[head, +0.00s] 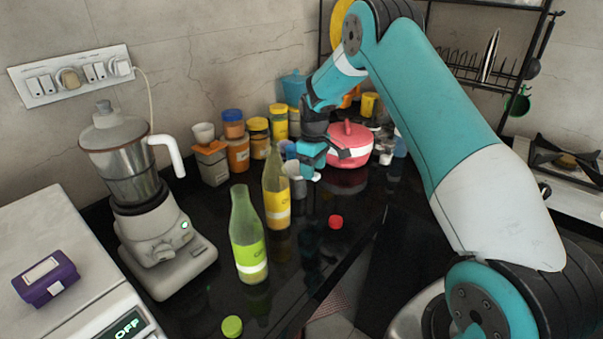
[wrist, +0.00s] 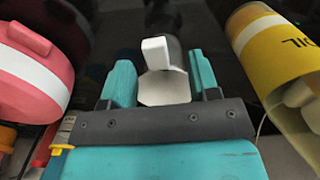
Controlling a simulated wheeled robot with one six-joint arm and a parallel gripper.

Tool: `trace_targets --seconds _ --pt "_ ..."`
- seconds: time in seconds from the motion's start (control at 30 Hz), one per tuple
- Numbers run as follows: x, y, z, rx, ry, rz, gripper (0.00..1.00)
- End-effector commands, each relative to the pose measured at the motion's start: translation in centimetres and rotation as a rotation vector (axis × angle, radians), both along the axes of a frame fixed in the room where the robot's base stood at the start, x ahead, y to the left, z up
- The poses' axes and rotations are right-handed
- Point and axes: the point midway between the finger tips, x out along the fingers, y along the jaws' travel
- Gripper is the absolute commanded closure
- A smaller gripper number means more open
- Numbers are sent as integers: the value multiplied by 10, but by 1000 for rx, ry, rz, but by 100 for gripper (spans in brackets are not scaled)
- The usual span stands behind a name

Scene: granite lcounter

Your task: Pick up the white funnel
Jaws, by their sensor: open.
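The white funnel (wrist: 164,88) shows in the wrist view between my gripper's two teal fingers, with a pale narrow part (wrist: 155,52) pointing away from the palm. My gripper (wrist: 160,80) is open, with a finger on each side of the funnel and dark gaps beside it. In the head view my gripper (head: 304,166) is low over the black counter, behind the yellow-labelled bottle (head: 277,190) and left of the pink pot (head: 348,146). A small white patch (head: 291,168) beside the fingers there may be the funnel; the gripper and bottle partly hide that area.
In the wrist view the pink pot (wrist: 32,75) is close on the left and a yellow container (wrist: 272,45) close on the right. A green bottle (head: 247,235), a red cap (head: 336,221) and a mixer (head: 150,215) stand nearer. Several jars (head: 237,150) line the wall.

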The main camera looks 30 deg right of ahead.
Motion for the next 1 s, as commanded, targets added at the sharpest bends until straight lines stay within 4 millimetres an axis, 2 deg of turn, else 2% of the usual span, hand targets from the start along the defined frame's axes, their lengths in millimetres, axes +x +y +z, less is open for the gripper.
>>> trace_targets --seconds 0.23,0.5,0.53,0.7,0.77,1.0 --pt "1 -3 -33 0 1 0 45" --pt "2 -3 -39 0 0 0 45" --pt "2 -3 -39 0 0 0 47" --pt "2 -3 -39 0 0 0 86" --pt "2 -3 -39 0 0 0 97" --pt "2 -3 -38 0 0 0 98"
